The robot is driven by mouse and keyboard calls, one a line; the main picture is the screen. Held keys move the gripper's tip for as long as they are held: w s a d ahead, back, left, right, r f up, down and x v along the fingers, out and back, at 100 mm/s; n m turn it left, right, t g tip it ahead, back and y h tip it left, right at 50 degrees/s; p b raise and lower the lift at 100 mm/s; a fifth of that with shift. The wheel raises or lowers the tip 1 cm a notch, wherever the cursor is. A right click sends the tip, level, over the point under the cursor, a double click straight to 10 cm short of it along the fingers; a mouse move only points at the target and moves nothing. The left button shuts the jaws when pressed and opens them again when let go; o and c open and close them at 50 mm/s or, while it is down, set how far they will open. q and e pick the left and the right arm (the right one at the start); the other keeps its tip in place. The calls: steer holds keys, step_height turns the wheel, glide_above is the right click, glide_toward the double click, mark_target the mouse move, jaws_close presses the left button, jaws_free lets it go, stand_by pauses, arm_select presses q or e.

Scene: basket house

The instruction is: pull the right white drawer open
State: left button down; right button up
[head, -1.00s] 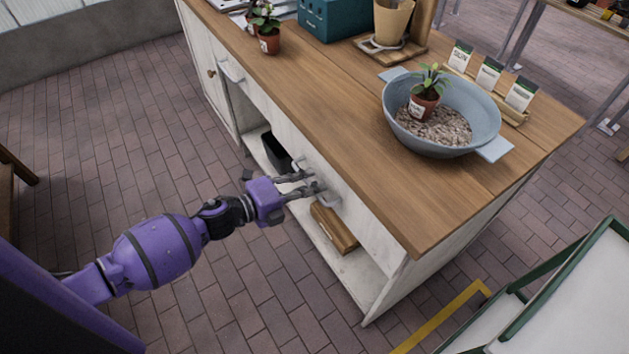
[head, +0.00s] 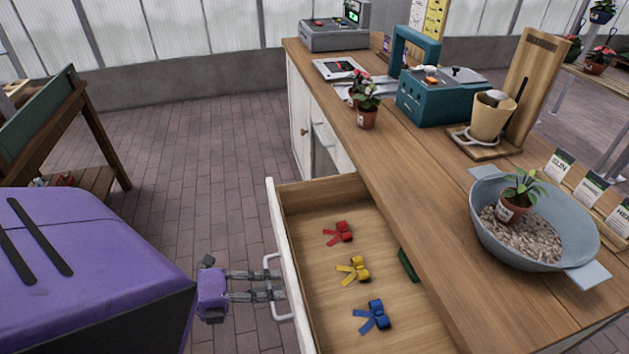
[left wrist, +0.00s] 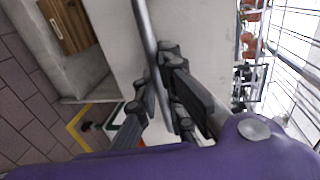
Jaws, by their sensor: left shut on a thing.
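The right white drawer (head: 283,262) stands pulled well out of the wooden-topped counter in the head view. A red bow (head: 339,233), a yellow bow (head: 353,270) and a blue bow (head: 372,317) lie on its wooden floor. My left gripper (head: 272,287) is shut on the drawer's metal handle (head: 270,262), at the front face. In the left wrist view the handle (left wrist: 147,30) runs between the dark fingers (left wrist: 163,92). My right gripper does not show.
The counter top (head: 400,170) holds a blue-grey basin (head: 560,235), a teal box (head: 430,100) and small potted plants (head: 367,118). A wooden bench (head: 95,140) stands at the left. Brick floor is free between the bench and the counter.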

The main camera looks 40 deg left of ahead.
arm_select(q)
steer(key=f+v, duration=0.1)
steer(key=v, duration=0.6)
steer(key=shift+s+a+f, duration=0.25)
steer(key=shift+s, duration=0.05)
steer(key=c, duration=1.8)
jaws_free()
steer(key=shift+c, duration=0.2)
steer(key=v, duration=1.2)
steer(key=shift+s, duration=0.15)
